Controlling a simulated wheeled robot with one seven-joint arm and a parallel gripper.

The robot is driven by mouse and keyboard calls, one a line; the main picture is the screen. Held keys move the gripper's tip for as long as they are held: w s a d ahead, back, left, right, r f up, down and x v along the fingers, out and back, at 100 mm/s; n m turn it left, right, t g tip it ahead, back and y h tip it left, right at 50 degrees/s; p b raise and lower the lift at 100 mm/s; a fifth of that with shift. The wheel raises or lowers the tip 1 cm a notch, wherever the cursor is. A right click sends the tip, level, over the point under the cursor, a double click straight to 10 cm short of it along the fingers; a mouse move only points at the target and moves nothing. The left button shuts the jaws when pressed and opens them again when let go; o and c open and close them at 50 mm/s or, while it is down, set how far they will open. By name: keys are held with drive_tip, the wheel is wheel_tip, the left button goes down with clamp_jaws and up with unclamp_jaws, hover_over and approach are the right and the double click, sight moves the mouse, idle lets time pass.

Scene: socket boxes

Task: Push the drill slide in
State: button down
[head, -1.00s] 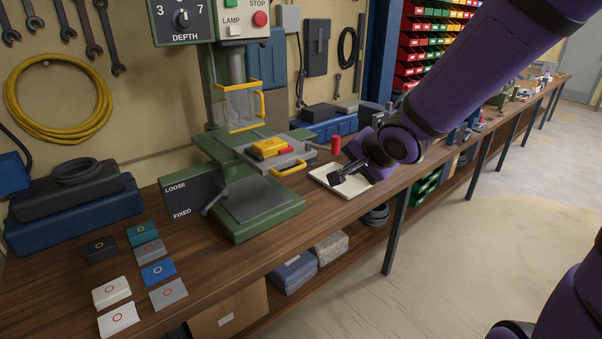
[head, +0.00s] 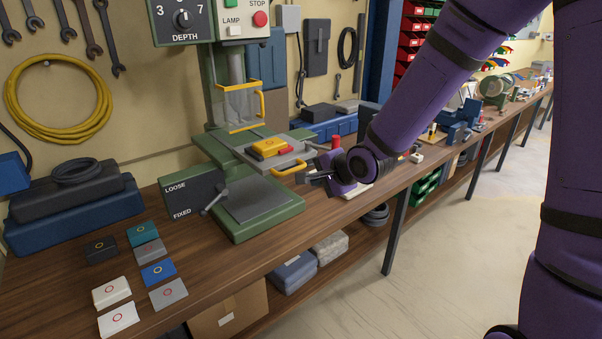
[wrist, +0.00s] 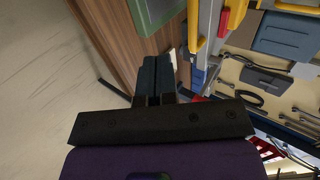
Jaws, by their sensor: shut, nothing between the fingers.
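The drill slide (head: 296,152) is a grey plate on the green drill press, sticking out toward the front right. It carries a yellow block (head: 268,147) with a red part beside it. Its yellow handle (head: 288,169) is at the front edge, and a yellow bar, seemingly this handle, shows in the wrist view (wrist: 193,28). My gripper (head: 316,176) is shut and empty, just right of the handle. A small gap seems to remain, though contact is hard to judge. The shut fingers also show in the wrist view (wrist: 155,76).
The press's green base (head: 262,225) has a lever (head: 213,198) by the LOOSE/FIXED plate. A raised clear guard (head: 240,105) hangs above the slide. My arm mostly covers a white tray (head: 357,190) with a red cylinder (head: 336,142) behind. Several coloured blocks lie at the left front.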

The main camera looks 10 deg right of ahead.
drive_tip(key=w+a+f, duration=0.1)
drive_tip(key=w+a, duration=0.2)
drive_tip(key=w, duration=0.2)
drive_tip(key=shift+w+f, duration=0.15)
drive_tip(key=shift+w, duration=0.25)
